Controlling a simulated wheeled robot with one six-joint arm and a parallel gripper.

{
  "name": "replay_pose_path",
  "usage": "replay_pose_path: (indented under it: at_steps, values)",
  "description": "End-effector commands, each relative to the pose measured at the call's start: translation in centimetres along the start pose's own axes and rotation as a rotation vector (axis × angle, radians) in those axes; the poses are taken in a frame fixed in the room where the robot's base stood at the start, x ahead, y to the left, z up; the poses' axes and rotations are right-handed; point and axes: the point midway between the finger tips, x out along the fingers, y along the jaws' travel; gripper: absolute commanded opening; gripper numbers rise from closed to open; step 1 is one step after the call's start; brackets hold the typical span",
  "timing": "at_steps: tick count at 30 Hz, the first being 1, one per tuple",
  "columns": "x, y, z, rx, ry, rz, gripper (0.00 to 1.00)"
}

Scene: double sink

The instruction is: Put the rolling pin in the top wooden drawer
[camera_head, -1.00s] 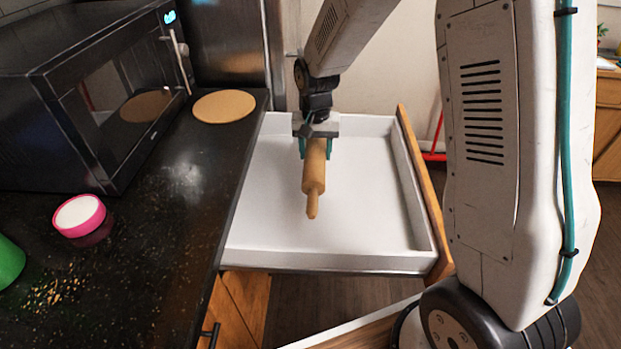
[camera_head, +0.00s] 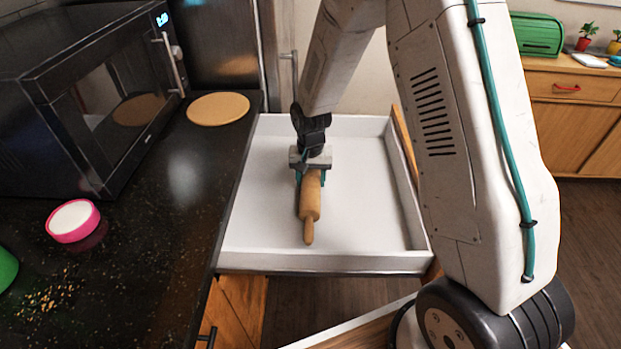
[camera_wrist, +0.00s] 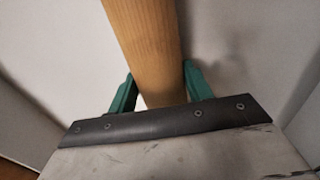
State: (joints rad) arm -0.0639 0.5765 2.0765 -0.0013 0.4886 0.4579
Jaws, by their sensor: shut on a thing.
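The wooden rolling pin (camera_head: 310,204) is held in my gripper (camera_head: 310,177), over the inside of the open top drawer (camera_head: 372,262). In the head view its free handle points toward the front wall of the drawer. My gripper's green fingers (camera_wrist: 160,92) are shut around one end of the pin, which also shows in the wrist view (camera_wrist: 146,45). The drawer is white inside with a wooden front at the right, pulled far out and otherwise empty. The pin appears low, close to the drawer floor; whether it touches is hard to tell.
A dark counter (camera_head: 165,225) runs along the left with a microwave (camera_head: 95,85), a round wooden board (camera_head: 218,108) and a pink-rimmed container (camera_head: 73,221). Another open drawer (camera_head: 345,330) shows below. A wooden cabinet (camera_head: 570,120) stands at the far right.

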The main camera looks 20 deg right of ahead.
Motion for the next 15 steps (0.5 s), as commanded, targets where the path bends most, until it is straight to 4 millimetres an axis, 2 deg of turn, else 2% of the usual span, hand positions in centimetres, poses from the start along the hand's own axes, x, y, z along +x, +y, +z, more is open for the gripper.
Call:
replay_pose_path:
  at_steps: [5,6,8,15]
  values:
    - [0.26,-0.03,-0.01,0.0,0.0,0.0,0.1]
    - [0.31,-0.02,0.02,0.0,-0.001,0.0,0.56]
    - [0.29,-0.02,0.02,0.0,-0.001,0.0,0.72]
    - [0.28,-0.02,0.02,0.0,-0.001,0.0,0.72]
